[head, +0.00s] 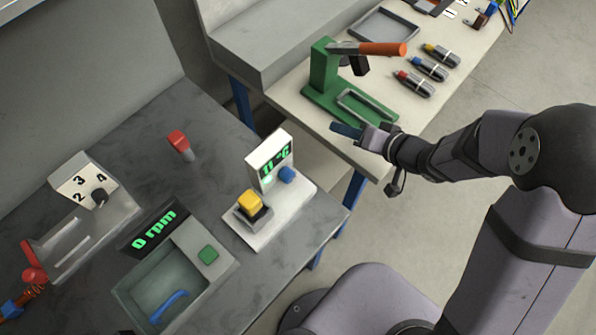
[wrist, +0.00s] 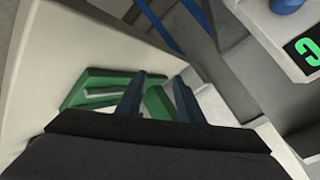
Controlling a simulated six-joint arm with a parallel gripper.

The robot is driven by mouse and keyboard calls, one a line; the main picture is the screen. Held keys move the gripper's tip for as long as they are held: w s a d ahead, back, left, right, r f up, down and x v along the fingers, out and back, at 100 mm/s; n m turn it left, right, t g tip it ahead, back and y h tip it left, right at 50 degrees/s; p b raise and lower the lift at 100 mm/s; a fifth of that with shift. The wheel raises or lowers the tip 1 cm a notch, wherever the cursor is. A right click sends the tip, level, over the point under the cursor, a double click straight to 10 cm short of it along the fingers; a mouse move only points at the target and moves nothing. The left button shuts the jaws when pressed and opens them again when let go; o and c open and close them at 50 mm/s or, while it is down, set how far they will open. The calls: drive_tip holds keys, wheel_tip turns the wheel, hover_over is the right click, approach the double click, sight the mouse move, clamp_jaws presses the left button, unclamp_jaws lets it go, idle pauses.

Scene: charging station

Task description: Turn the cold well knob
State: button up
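The cold well is a white unit (head: 268,222) on the grey bench, with an upright panel and a lit green temperature display (head: 276,160). Its blue knob (head: 287,174) sits low on the panel's right side. A yellow block (head: 250,202) sits in the dark well in front. My gripper (head: 345,131) is up and to the right of the knob, apart from it, near the green press. In the wrist view my gripper (wrist: 160,88) has its two fingers apart with nothing between them. The blue knob (wrist: 287,5) is cut off at the top right there.
A green press (head: 322,78) with an orange handle stands on the pale bench beyond my gripper. A basin (head: 165,282) with an rpm display (head: 153,229), a red-topped object (head: 179,142) and a numbered dial unit (head: 85,185) share the grey bench. Floor separates the bench fronts from my base.

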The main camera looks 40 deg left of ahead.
drive_tip(key=shift+w+d+r+m+y, duration=0.15)
drive_tip(key=shift+d+m+y, duration=0.05)
drive_tip(key=shift+d+y, duration=0.2)
drive_tip(key=shift+w+d+r+m+y, duration=0.2)
drive_tip(key=shift+d+y, duration=0.1)
drive_tip(key=shift+d, duration=0.1)
drive_tip(key=s+d+n+g+y, duration=0.1)
drive_tip(key=s+d+n+g, duration=0.25)
drive_tip(key=s, duration=0.55)
drive_tip(key=g+y, duration=0.2)
drive_tip(key=g, duration=0.1)
approach(293, 177)
drive_tip(key=shift+s+a+n+b, duration=0.1)
drive_tip(key=shift+a+n+b, duration=0.25)
drive_tip(key=shift+a, duration=0.4)
drive_tip(key=shift+p+x, duration=0.45)
drive_tip(key=shift+x, duration=3.2)
drive_tip(key=shift+f, duration=0.2)
drive_tip(key=shift+h, duration=0.3)
drive_tip(key=c, duration=0.8)
